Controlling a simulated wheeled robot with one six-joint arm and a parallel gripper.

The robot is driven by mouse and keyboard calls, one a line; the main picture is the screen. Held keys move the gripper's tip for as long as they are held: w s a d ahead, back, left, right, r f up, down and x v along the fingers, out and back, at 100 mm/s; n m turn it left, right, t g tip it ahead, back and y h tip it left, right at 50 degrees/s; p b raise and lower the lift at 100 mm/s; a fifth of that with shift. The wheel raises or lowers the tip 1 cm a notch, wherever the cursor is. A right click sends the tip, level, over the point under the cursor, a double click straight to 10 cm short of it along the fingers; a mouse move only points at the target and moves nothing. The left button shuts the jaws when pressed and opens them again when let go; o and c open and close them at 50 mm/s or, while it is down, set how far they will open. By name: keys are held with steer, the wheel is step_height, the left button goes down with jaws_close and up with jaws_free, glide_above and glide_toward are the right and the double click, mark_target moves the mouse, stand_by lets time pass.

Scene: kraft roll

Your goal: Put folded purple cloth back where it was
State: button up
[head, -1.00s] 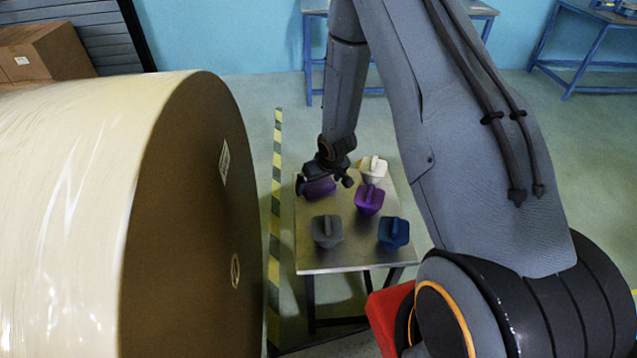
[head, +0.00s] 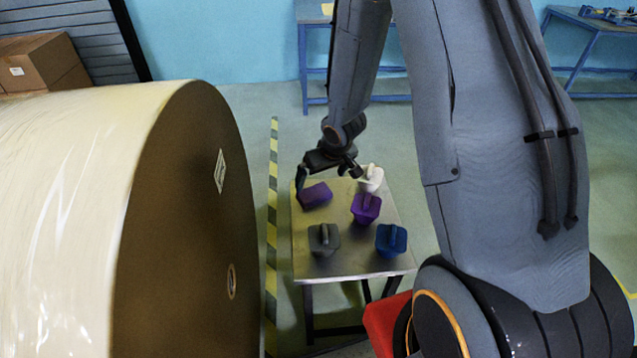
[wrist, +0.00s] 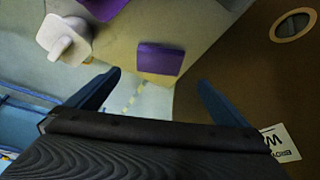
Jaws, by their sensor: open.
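The folded purple cloth (head: 315,195) lies on the far left corner of the metal table (head: 345,262). In the wrist view the cloth (wrist: 160,59) is a flat purple block near the table's edge, between and beyond the fingers. My gripper (head: 327,175) is open and empty, just above and behind the cloth. In the wrist view my open gripper (wrist: 159,79) has clear space between its fingertips, and neither finger appears to touch the cloth.
A second purple item (head: 366,207) with a raised ridge stands right of the cloth. A white one (head: 370,178), a grey one (head: 324,239) and a blue one (head: 391,240) share the table. A huge wrapped roll (head: 190,220) stands close on the left.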

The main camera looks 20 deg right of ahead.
steer(key=s+a+r+m+g, duration=0.1)
steer(key=s+r+m+g, duration=0.1)
steer(key=s+r, duration=1.5)
steer(key=s+g, duration=0.1)
steer(key=s, duration=0.3)
steer(key=shift+r+h, duration=0.3)
steer(key=shift+h, duration=0.1)
steer(key=shift+a, duration=0.1)
stand_by(2.7)
